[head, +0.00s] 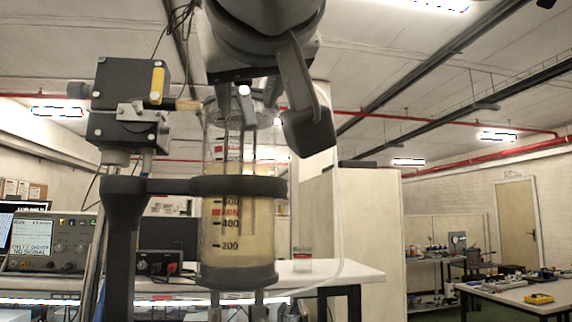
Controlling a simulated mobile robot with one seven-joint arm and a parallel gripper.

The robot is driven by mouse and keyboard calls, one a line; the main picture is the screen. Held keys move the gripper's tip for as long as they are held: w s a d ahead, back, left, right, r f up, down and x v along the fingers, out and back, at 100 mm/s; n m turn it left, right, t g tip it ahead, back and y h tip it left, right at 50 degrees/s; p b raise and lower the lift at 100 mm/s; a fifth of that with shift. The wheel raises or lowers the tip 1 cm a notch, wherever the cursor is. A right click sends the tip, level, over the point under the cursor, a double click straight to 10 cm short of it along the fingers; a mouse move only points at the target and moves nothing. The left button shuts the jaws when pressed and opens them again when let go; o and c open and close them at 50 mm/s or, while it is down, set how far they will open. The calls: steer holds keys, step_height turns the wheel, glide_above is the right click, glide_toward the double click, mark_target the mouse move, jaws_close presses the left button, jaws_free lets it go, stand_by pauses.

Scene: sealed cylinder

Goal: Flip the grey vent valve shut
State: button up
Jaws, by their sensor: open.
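The clear cylinder (237,232) stands upright in front of me, held by a dark ring clamp (238,187). It holds cloudy yellowish liquid and has a printed scale with red marks. Thin rods run down inside it from the lid. My gripper (288,112) is at the top of the picture, in front of and above the cylinder's top. It is open, with one dark finger hanging to the right of the lid; the other finger is not clear. I see nothing held in it. My gripper covers part of the lid, and I cannot make out the grey vent valve.
A dark box unit with a yellow lever (157,84) is mounted left of the cylinder's top. A pale hose (338,200) curves down on the right. A bench with a display instrument (52,242) and a jar (302,260) stands behind. The right side is open.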

mark_target(248, 108)
steer(key=shift+x, duration=1.5)
steer(key=shift+d+r, duration=0.1)
jaws_close()
